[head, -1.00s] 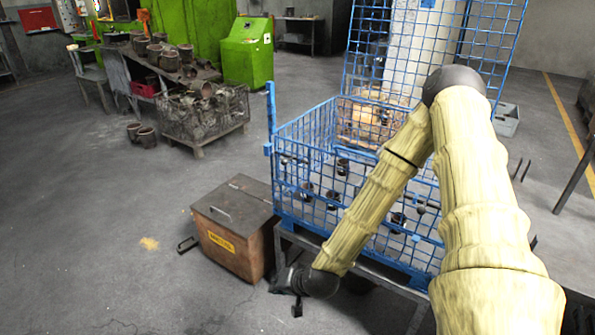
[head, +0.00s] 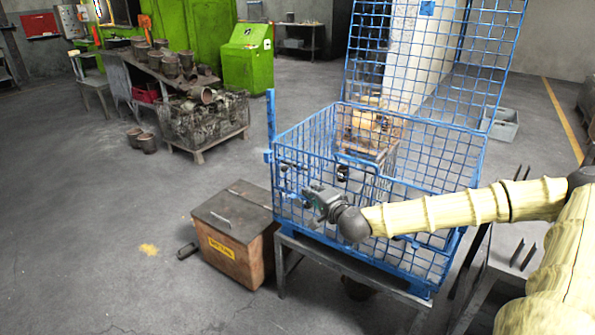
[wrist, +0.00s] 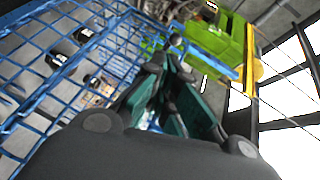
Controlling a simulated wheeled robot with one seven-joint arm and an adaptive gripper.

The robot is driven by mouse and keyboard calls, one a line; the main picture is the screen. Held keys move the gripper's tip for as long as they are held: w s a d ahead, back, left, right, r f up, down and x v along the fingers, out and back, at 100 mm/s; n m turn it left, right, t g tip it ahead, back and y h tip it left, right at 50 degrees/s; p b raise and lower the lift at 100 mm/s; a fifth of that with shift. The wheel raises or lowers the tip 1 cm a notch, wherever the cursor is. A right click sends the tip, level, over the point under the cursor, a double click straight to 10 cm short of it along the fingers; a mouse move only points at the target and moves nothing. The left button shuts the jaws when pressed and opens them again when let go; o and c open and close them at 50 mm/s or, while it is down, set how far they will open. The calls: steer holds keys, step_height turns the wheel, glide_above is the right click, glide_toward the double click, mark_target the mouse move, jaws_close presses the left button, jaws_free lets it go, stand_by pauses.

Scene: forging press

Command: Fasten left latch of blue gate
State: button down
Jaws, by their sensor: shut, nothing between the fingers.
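The blue gate (head: 405,235) is the wire-mesh front side of a blue cage on a grey stand. A blue post (head: 270,125) with a small bracket stands up at the cage's left corner. I cannot make out the left latch clearly. My gripper (head: 306,195) is in front of the gate's left part, pointing left toward that corner. In the wrist view its fingers (wrist: 172,72) with teal pads look shut and empty. A dark round knob (wrist: 176,40) and a blue bar (wrist: 212,64) show near the fingertips; contact cannot be told.
A wooden box (head: 235,245) with a grey lid stands left of the stand (head: 335,266). A tall blue mesh panel (head: 440,60) rises behind the cage. A crate of dark parts (head: 205,125) stands further back.

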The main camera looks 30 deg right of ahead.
mark_target(308, 171)
steer(key=shift+d+r+m+h, duration=0.35)
steer(key=shift+d+r, duration=0.2)
steer(key=shift+d, duration=0.2)
steer(key=shift+d+r+m+h, duration=0.3)
steer(key=shift+d+r, duration=0.2)
steer(key=shift+d, duration=0.25)
steer(key=x, duration=0.9)
steer(key=shift+w+r+b, duration=0.1)
steer(key=shift+w+b, duration=0.2)
steer(key=shift+w, duration=0.15)
steer(key=shift+w+a+f, duration=0.2)
steer(key=shift+w+a, duration=0.35)
steer(key=shift+w, duration=0.3)
steer(key=shift+w+a+f, duration=0.2)
steer(key=shift+w+a, duration=0.3)
steer(key=shift+w, duration=0.35)
